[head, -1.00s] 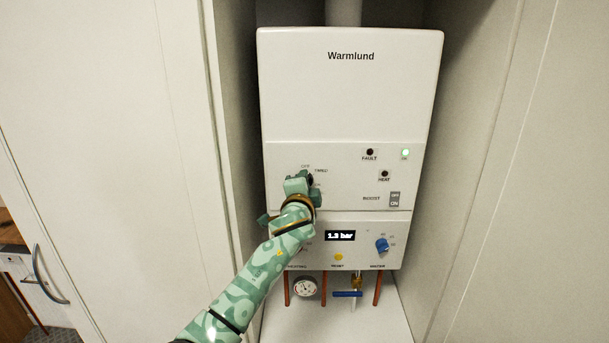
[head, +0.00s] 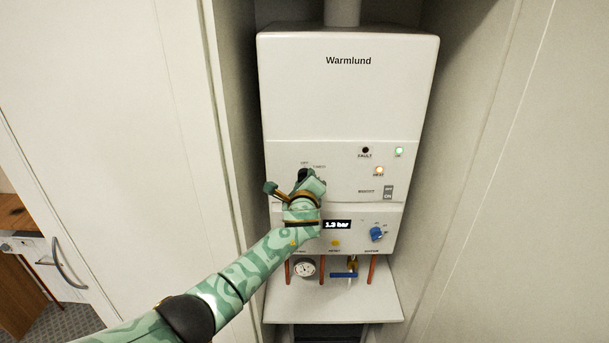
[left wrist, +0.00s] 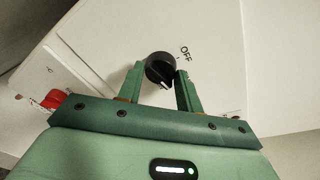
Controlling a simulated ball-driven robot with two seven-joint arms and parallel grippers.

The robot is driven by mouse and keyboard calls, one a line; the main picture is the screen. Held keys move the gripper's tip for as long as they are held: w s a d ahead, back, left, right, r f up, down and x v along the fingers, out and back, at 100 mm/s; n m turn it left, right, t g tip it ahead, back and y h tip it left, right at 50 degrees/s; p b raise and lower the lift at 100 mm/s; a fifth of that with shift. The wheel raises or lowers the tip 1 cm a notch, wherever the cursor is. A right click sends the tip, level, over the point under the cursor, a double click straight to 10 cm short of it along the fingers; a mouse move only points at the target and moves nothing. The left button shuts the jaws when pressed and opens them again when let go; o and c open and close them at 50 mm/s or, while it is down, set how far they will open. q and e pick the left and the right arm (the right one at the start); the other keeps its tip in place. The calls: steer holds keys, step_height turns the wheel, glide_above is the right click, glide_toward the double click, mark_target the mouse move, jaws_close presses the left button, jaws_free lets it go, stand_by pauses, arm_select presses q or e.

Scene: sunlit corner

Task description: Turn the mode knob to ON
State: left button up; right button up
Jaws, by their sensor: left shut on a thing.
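The mode knob (head: 303,174) is a black dial on the left of the white Warmlund boiler's panel, mostly covered by my gripper in the head view. The OFF and TIMED labels show above it; no ON label shows beside it. In the left wrist view the knob (left wrist: 160,70) sits between the two green fingers, and its white pointer mark faces down in the picture, away from the OFF label (left wrist: 185,54). My left gripper (head: 310,182) is shut on the knob. My right gripper is not in view.
A blue water knob (head: 376,234), a yellow reset button (head: 335,243) and a pressure gauge (head: 304,268) are below. A red knob (left wrist: 52,99) shows in the wrist view. Cabinet walls flank the boiler.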

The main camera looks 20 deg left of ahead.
arm_select(q)
steer(key=m+p, duration=0.1)
steer(key=m, duration=0.2)
steer(key=m+y+p, duration=0.1)
steer(key=m+p, duration=0.1)
steer(key=m, duration=0.2)
steer(key=shift+f+m+g+y, duration=0.1)
steer(key=shift+m+g+y, duration=0.2)
stand_by(0.6)
steer(key=o, duration=1)
steer(key=shift+d, duration=0.1)
steer(key=shift+c, duration=0.2)
steer(key=p+v, duration=0.2)
steer(key=v, duration=1.4)
